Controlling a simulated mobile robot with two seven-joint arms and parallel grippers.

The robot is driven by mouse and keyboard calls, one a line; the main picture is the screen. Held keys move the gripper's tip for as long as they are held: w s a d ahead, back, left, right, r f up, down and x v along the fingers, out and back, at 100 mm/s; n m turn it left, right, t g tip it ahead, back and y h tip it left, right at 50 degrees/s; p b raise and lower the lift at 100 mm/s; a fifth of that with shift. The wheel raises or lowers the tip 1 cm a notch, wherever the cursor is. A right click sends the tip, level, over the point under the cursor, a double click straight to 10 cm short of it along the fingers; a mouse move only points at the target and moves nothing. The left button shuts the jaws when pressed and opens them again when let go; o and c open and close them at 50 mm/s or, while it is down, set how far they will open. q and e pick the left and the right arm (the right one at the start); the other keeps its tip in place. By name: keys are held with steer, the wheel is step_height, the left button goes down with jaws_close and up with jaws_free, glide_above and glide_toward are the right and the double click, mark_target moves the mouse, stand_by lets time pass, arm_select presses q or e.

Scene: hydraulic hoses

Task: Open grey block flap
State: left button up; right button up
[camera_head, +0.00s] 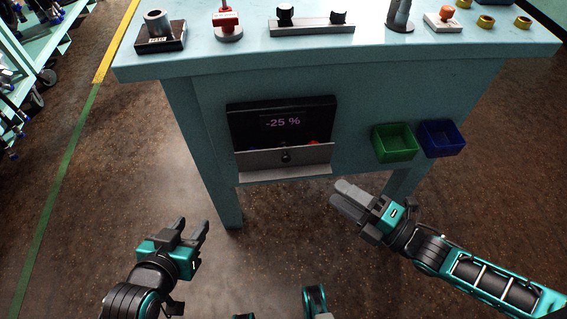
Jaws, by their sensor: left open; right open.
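The grey flap (258,162) is a flat panel with a dark round knob (286,157) at its middle. It covers the lower part of a black box (240,121) on the front of the light blue bench. The box's display reads "-25 %". Small red and blue bits show just above the flap's top edge; what lies behind the flap is hidden. My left gripper (193,226) is open and empty, below and left of the flap. My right gripper (338,195) is open and empty, just below and right of it. Neither appears to touch the flap.
A green bin (395,155) and a blue bin (442,150) hang on the bench front, right of the flap. Bench legs stand on both sides. A shelf rack stands at far left. The floor before the bench is clear.

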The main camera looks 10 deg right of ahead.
mark_target(288, 160)
steer(key=shift+n, duration=0.4)
steer(key=b+x, duration=0.2)
steer(key=x, duration=1)
steer(key=shift+w+a+r, duration=0.1)
steer(key=shift+w+a, duration=0.15)
steer(key=shift+w, duration=0.05)
jaws_close()
